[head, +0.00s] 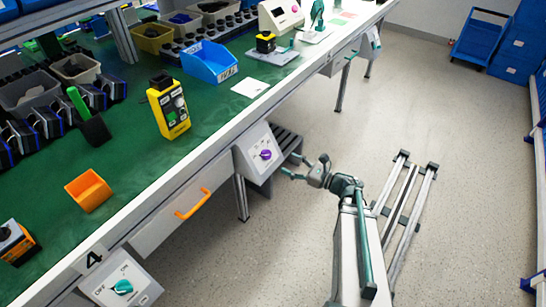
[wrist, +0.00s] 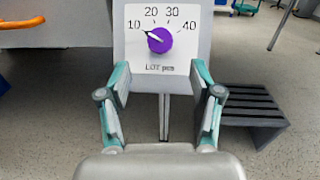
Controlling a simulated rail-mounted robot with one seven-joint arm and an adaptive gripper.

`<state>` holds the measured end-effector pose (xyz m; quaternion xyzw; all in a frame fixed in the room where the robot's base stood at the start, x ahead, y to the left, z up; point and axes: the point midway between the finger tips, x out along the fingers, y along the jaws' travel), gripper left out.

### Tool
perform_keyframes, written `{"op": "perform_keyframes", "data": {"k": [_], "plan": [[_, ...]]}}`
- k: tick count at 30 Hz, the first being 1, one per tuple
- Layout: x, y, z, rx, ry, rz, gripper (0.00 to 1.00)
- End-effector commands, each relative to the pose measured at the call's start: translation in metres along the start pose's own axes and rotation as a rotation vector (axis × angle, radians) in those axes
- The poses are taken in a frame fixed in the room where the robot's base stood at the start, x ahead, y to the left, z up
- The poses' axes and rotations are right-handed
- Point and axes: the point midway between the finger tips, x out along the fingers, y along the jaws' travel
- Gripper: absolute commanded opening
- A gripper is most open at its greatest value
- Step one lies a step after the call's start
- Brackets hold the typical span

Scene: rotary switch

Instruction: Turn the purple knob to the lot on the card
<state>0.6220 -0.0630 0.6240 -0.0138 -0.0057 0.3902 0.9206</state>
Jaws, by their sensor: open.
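The purple knob (head: 265,155) is on a sloped box under the front edge of the bench. In the wrist view the purple knob (wrist: 160,41) sits on a white dial plate (wrist: 180,65) marked 10, 20, 30, 40 and "LOT pcs". Its white pointer line points up and left, toward 10. My gripper (head: 304,166) is open and empty, in front of the box and apart from the knob. In the wrist view my gripper (wrist: 160,68) has its fingers either side, below the knob. A white card (head: 250,88) lies on the bench; any writing is too small to read.
Left of the box is a drawer with an orange handle (head: 193,204). A teal knob (head: 122,287) is on another panel at lower left. A dark slatted step (wrist: 250,105) stands right of the box. A yellow device (head: 169,108) stands on the green bench.

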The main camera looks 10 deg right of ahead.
Motion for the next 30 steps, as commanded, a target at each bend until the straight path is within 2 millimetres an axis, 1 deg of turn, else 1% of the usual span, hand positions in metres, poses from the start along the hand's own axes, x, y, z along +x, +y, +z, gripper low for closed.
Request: {"op": "perform_keyframes", "data": {"k": [1, 6, 12, 18, 26, 27, 29, 30], "plan": [[0.01, -0.001, 0.0, 0.0, 0.0, 0.004, 0.64], [0.039, -0.001, 0.0, 0.0, -0.001, 0.002, 0.64], [0.065, -0.001, 0.0, 0.001, -0.001, 0.0, 0.64], [0.076, 0.0, 0.0, 0.001, -0.001, 0.0, 0.64], [0.077, 0.0, 0.0, 0.002, 0.0, -0.001, 0.64], [0.077, -0.001, 0.0, 0.002, 0.0, -0.002, 0.61], [0.076, -0.001, 0.0, 0.002, 0.0, -0.002, 0.51], [0.076, -0.001, 0.0, 0.002, 0.0, -0.002, 0.44]]}}
